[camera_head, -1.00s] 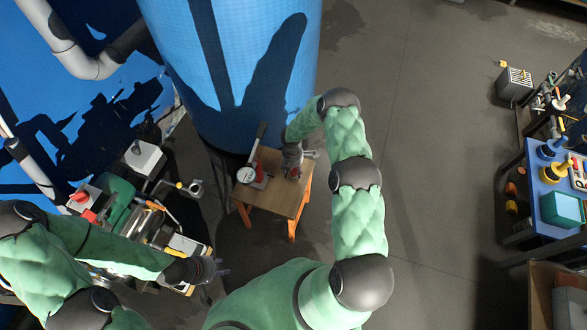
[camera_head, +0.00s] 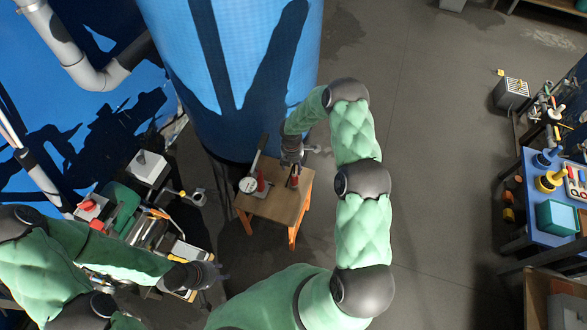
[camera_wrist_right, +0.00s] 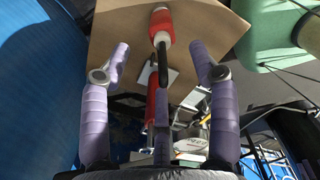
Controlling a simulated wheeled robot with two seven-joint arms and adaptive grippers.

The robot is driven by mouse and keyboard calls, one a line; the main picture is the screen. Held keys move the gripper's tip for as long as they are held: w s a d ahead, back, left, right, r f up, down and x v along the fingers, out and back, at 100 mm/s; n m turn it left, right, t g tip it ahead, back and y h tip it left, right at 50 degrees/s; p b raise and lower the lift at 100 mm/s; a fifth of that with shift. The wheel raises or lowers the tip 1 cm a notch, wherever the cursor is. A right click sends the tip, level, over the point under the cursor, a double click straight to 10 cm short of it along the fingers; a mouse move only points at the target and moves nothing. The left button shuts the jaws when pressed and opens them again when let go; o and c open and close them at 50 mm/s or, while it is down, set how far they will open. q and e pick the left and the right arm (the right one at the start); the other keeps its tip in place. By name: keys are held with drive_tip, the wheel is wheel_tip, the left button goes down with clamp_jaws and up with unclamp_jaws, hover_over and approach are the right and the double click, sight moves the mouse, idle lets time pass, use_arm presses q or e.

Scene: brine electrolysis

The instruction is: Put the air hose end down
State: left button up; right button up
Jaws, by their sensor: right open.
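A red piece with a white collar and a black end, which looks like the air hose end (camera_wrist_right: 161,27), rests on the small wooden table.
The wooden table (camera_head: 272,205) also bears a hand pump with a round gauge (camera_head: 248,185) and a lever. A large blue tank (camera_head: 240,70) stands behind it. Cluttered equipment (camera_head: 120,205) is at left. Open floor lies to the right, before a blue bench (camera_head: 535,190).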

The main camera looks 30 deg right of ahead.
drive_tip(key=shift+r, duration=0.45)
drive_tip(key=shift+s+a, duration=0.15)
drive_tip(key=shift+a, duration=0.1)
drive_tip(key=s+a+f+m+y, duration=0.1)
drive_tip(key=s+a+m+y, duration=0.1)
drive_tip(key=s+a+m, duration=0.55)
drive_tip(key=s+a+m+y, duration=0.2)
drive_tip(key=s+a+m, duration=0.25)
drive_tip(key=a, duration=0.55)
drive_tip(key=s+a+r+m, duration=0.1)
drive_tip(key=s+a+m, duration=0.1)
drive_tip(key=s+m, duration=0.3)
drive_tip(key=s+a+r+m, duration=0.2)
drive_tip(key=s+m, duration=0.3)
drive_tip(key=s, duration=0.3)
drive_tip(key=shift+a+t, duration=0.2)
drive_tip(key=shift+t, duration=0.1)
drive_tip(key=shift+w, duration=0.1)
